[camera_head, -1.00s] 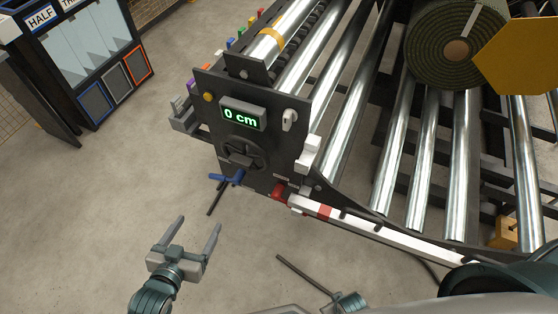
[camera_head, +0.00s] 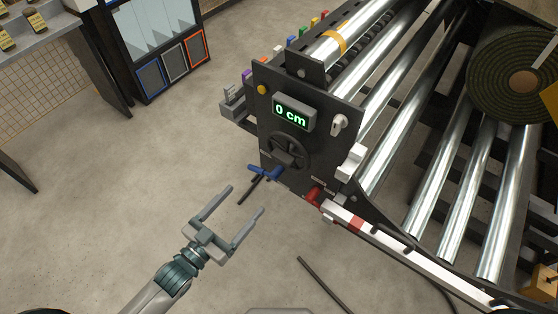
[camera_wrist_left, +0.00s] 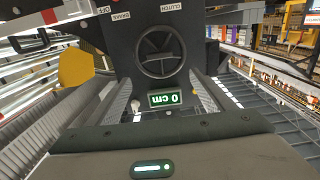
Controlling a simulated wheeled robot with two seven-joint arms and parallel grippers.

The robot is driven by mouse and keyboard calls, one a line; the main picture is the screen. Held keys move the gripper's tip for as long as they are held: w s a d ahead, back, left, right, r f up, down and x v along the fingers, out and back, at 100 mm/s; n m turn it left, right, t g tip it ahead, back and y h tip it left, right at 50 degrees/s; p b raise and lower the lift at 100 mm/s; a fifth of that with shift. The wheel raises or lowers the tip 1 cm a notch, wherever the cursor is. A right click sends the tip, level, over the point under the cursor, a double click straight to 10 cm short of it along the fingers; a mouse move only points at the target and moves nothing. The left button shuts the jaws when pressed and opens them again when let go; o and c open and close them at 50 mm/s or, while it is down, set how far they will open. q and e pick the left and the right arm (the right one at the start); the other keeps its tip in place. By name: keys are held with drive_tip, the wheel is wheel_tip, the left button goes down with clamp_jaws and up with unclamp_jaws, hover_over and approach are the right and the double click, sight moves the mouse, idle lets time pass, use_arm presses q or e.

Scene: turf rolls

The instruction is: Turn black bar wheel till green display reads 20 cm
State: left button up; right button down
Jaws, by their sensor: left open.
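The black bar wheel (camera_head: 288,152), a dark ring with a crossbar, is on the front of the machine's dark panel. It also shows in the left wrist view (camera_wrist_left: 160,52), with its bar across the ring. The green display (camera_head: 294,112) above it reads 0 cm; it appears upside down in the left wrist view (camera_wrist_left: 165,98). My left gripper (camera_head: 246,199) is open and empty, below and left of the wheel in the head view, apart from it. In the left wrist view its two fingers point toward the panel on either side of the display. My right gripper is not in view.
A blue lever (camera_head: 265,172) and a red handle (camera_head: 313,196) stick out low on the panel. A pale knob (camera_head: 339,124) sits right of the display. Metal rollers (camera_head: 425,175) and a turf roll (camera_head: 518,78) lie at right.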

use_arm(q)
drive_tip(key=shift+w+d, duration=0.1)
drive_tip(key=p, duration=0.4)
approach(279, 160)
drive_tip(key=x, duration=0.9)
drive_tip(key=shift+w+d, duration=0.1)
drive_tip(key=shift+d, duration=0.15)
drive_tip(key=c, duration=1.5)
drive_tip(key=shift+a, duration=0.15)
